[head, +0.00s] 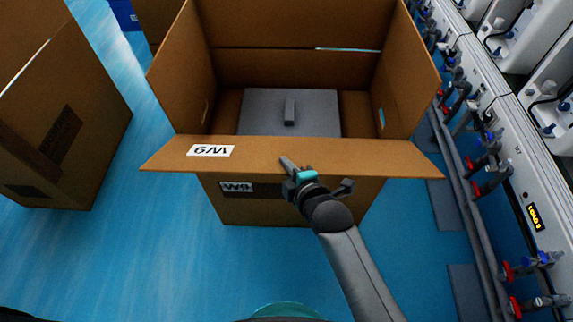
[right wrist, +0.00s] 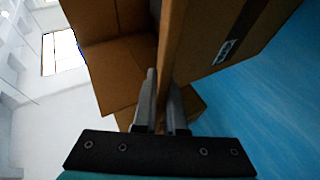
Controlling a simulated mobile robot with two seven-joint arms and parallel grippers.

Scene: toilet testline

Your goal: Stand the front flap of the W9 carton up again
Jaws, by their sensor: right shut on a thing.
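The W9 carton (head: 225,205) is an open brown box in the middle of the head view. Its front flap (head: 370,155) is folded outward, sticking out toward me above the front wall. The flap carries an upside-down W9 label (head: 210,150); another W9 label is on the front wall. The other flaps stand up. My right gripper (head: 290,170) is at the flap's outer edge, near its middle. In the right wrist view, the flap (right wrist: 185,45) passes between the two fingers (right wrist: 160,95), which are shut on it. My left gripper is not in view.
A grey panel with a handle (head: 262,108) lies inside the carton. Another brown carton (head: 60,130) stands at left, with blue floor (head: 150,225) between. A line of valves and pipes (head: 485,160) runs along the right side.

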